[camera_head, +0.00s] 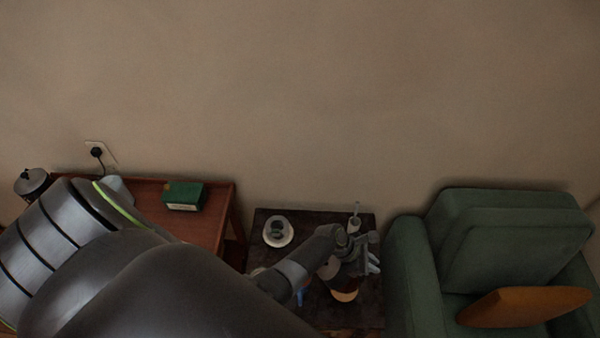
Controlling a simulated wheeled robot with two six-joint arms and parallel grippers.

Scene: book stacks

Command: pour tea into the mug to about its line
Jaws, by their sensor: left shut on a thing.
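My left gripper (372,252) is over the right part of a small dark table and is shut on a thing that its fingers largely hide. Just below the fingers shows a brown vessel with a pale rounded edge (344,295), which looks like the held teapot. Its spout and tilt cannot be made out. A small patch of blue (300,297) shows beside my forearm, perhaps part of the mug; my arm covers the rest. No fill line or tea level can be seen. My right gripper is out of view.
A dark cup on a white saucer (289,240) stands at the dark table's back left. A green box (184,195) lies on the reddish table (220,200). A green armchair (515,235) borders the right.

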